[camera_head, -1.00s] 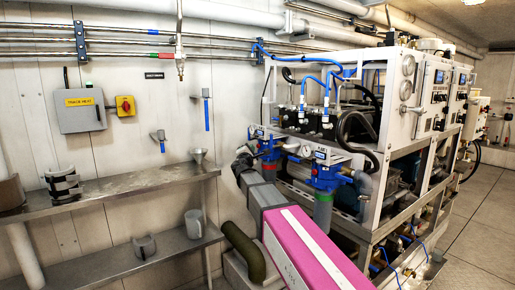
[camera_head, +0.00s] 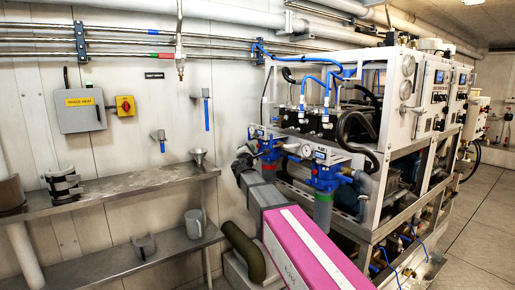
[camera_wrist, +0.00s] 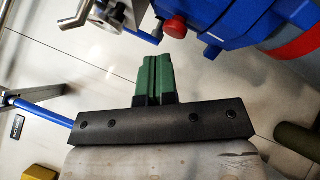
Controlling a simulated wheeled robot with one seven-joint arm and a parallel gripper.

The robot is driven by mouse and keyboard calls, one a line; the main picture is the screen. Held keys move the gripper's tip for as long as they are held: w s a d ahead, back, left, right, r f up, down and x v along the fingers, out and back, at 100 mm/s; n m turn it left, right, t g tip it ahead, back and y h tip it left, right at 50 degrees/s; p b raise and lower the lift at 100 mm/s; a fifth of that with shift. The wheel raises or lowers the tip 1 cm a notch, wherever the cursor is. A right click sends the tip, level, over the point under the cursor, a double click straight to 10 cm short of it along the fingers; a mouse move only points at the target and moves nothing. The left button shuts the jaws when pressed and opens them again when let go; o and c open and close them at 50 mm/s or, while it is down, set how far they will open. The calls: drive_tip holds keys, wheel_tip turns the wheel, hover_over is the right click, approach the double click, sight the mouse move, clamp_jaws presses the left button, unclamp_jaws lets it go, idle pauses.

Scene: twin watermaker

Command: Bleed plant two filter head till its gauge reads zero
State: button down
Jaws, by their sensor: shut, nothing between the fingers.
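Two blue filter heads stand at the front left of the machine in the head view. The farther one (camera_head: 268,143) has a red ring below it; the nearer one (camera_head: 326,174) sits over a green-collared housing. A round white gauge (camera_head: 306,151) is by the nearer head; its needle is too small to read. I cannot read which head is plant two. My gripper (camera_head: 243,158) is just left of the farther head, partly hidden by my wrist. In the wrist view its green fingers (camera_wrist: 153,60) are shut and empty, below a red button (camera_wrist: 175,27) on a blue head (camera_wrist: 245,25), apart from it.
A steel shelf (camera_head: 120,188) with a funnel (camera_head: 198,157) runs along the left wall. A jug (camera_head: 194,223) stands on the lower shelf (camera_head: 150,255). Blue-handled valves (camera_head: 207,114) hang on the wall. The floor at right (camera_head: 475,225) is clear.

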idle(0.6)
drive_tip(key=shift+w+d, duration=0.25)
drive_tip(key=shift+d, duration=0.1)
drive_tip(key=shift+w+d, duration=0.25)
drive_tip(key=shift+d, duration=0.15)
idle(2.3)
drive_tip(key=shift+s+a, duration=0.1)
drive_tip(key=shift+a, duration=0.05)
idle(0.8)
drive_tip(key=shift+s+a, duration=0.4)
drive_tip(key=shift+a, duration=0.2)
drive_tip(key=s+a, duration=0.2)
drive_tip(key=a, duration=0.2)
drive_tip(key=shift+s+a, duration=0.1)
drive_tip(key=shift+s, duration=0.3)
